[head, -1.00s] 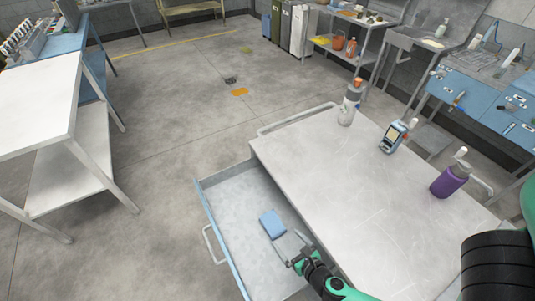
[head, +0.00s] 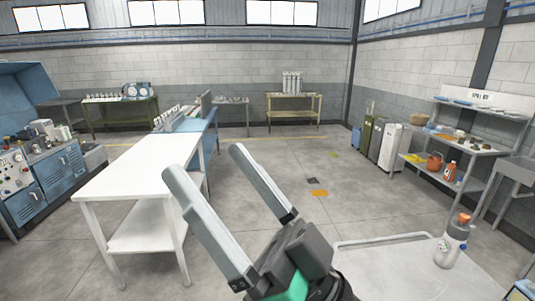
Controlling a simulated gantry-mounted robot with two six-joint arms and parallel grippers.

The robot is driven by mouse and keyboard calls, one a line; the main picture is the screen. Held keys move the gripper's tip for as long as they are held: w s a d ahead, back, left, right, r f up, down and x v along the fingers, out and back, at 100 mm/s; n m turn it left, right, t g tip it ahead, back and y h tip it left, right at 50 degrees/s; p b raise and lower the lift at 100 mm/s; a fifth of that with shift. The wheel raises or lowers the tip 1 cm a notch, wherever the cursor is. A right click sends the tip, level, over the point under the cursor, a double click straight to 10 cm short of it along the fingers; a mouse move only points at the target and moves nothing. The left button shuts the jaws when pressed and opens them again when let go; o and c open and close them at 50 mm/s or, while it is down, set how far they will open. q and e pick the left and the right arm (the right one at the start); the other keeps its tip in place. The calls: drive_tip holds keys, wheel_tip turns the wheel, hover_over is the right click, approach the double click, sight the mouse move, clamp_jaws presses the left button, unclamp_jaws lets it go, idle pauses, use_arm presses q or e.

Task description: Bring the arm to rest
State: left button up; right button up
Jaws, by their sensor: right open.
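My right gripper (head: 221,200) is raised large in the foreground of the head view, its two long grey fingers apart and pointing up and to the left. Nothing is between the fingers. The grey cart top (head: 385,265) is at the lower right, beyond and to the right of the gripper. My left gripper is out of view. The cart's drawer and the blue block are out of frame.
A white bottle with an orange cap (head: 452,243) stands on the cart top. A white table (head: 135,180) stands to the left, with a blue bench behind it. Shelves (head: 465,150) stand along the right wall. Open floor with orange (head: 319,192) and dark patches lies in the middle.

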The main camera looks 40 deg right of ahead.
drive_tip(key=s+d+r+h+p, duration=0.1)
drive_tip(key=r+h+p, duration=0.1)
drive_tip(key=r+p, duration=1.1)
drive_tip(key=s+d+r+t+h+p, duration=0.1)
drive_tip(key=s+d+r+h+p, duration=0.1)
drive_tip(key=r+p, duration=1.1)
drive_tip(key=shift+r+t+h+p, duration=0.35)
drive_tip(key=shift+r+h, duration=0.15)
drive_tip(key=shift+r, duration=2.4)
